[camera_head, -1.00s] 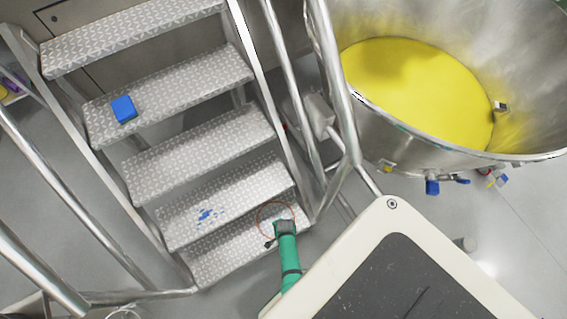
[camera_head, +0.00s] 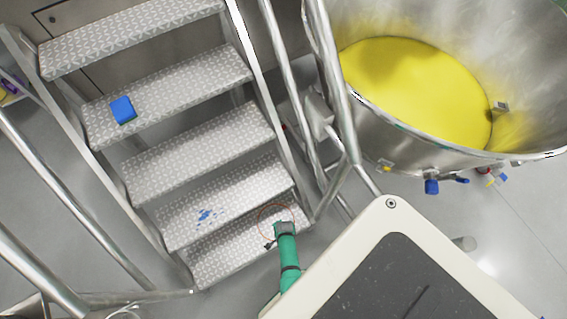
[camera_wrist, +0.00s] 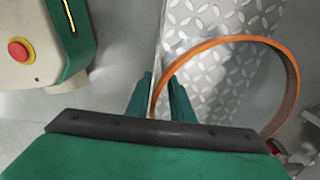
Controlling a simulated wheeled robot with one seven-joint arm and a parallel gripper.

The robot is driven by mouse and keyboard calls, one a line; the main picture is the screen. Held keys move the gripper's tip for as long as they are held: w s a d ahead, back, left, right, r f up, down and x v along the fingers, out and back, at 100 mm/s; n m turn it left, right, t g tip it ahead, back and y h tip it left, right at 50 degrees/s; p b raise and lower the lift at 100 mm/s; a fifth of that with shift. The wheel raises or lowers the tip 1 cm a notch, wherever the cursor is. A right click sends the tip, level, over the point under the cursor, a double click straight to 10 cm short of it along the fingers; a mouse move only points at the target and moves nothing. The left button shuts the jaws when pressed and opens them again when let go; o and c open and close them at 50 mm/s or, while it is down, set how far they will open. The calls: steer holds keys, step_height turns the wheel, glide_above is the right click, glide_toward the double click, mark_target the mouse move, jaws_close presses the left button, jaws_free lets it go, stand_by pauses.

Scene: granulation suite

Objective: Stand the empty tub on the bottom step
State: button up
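A thin orange ring (camera_head: 262,212) shows at the right end of the lower steps, and its band is large in the wrist view (camera_wrist: 294,88). Tread plate shows through it, so it is either a bare hoop or the rim of a clear tub; I cannot tell which. My gripper (camera_head: 281,225) is at the ring's near side. In the wrist view the fingers (camera_wrist: 160,85) are close together with the ring's left edge between them. The bottom step (camera_head: 235,255) is bare patterned metal under and beside the ring. Whether the ring touches the step is unclear.
Blue marks (camera_head: 208,215) lie on the step above the bottom one. A blue block (camera_head: 123,109) sits on a higher step. Metal handrails (camera_head: 75,205) flank the stairs. A steel vessel of yellow material (camera_head: 420,90) stands at the right. The bottom step's left part is clear.

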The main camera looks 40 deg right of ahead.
steer(key=r, duration=1.2)
steer(key=shift+s+a+r, duration=0.1)
steer(key=shift+s, duration=0.15)
steer(key=shift+s, duration=0.1)
steer(key=s+a+r+n+t, duration=0.1)
steer(key=a+r+n+t, duration=0.4)
steer(key=r, duration=1.1)
steer(key=s+a+r+n+t, duration=0.2)
steer(key=a+r+n+t, duration=0.3)
steer(key=r, duration=1)
steer(key=s+a+r+n+t, duration=0.2)
steer(key=a+r+n+t, duration=0.2)
steer(key=r, duration=1.2)
steer(key=a+n, duration=0.3)
steer(key=n, duration=0.3)
steer(key=shift+r+n+t, duration=0.3)
steer(key=shift+t, duration=0.1)
steer(key=shift+a+f, duration=0.1)
